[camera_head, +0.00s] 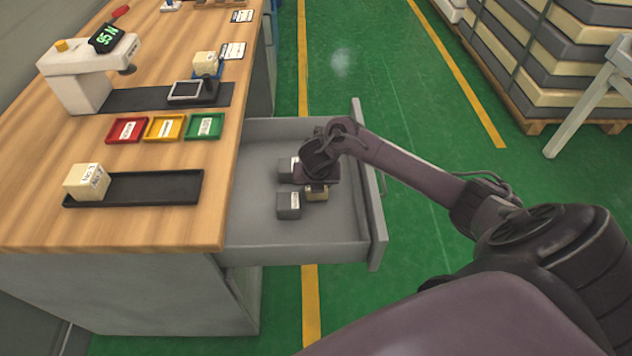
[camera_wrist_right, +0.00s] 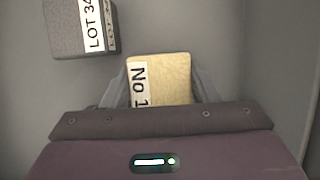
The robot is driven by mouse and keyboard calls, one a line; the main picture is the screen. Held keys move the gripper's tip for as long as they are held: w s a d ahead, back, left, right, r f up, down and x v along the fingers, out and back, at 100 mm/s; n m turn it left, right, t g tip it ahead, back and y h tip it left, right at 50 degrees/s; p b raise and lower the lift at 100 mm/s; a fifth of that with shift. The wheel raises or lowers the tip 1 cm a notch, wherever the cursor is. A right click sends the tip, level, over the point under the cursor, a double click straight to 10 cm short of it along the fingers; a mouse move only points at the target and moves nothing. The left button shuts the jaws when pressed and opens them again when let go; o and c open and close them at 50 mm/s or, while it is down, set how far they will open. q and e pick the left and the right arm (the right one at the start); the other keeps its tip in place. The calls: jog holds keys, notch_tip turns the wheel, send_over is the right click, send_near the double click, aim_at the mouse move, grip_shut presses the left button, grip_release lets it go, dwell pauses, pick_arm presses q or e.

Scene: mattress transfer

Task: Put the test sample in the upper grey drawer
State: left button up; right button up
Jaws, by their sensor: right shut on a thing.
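The upper grey drawer (camera_head: 345,237) is pulled open from the wooden-topped bench. My right gripper (camera_head: 317,187) is inside it, shut on a cream foam sample (camera_head: 317,194). In the right wrist view the sample (camera_wrist_right: 172,75) carries a white label reading "No 1" and sits between the two fingers (camera_wrist_right: 160,90). The sample is low over the drawer floor; I cannot tell whether it touches it. A grey block (camera_head: 289,205) lies in front of it and another grey block (camera_head: 285,170) lies beside the gripper. My left gripper is not in view.
A black tray (camera_head: 150,188) on the bench holds a cream block (camera_head: 87,182). Red (camera_head: 127,130), yellow (camera_head: 164,128) and green (camera_head: 204,126) trays stand behind it. A grey block labelled "LOT 34" (camera_wrist_right: 75,30) is near the sample. Stacked mattresses (camera_head: 540,60) stand at the right.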

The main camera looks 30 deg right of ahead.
jog(key=shift+f, duration=0.2)
jog(key=o, duration=1.1)
jog(key=shift+c, duration=0.2)
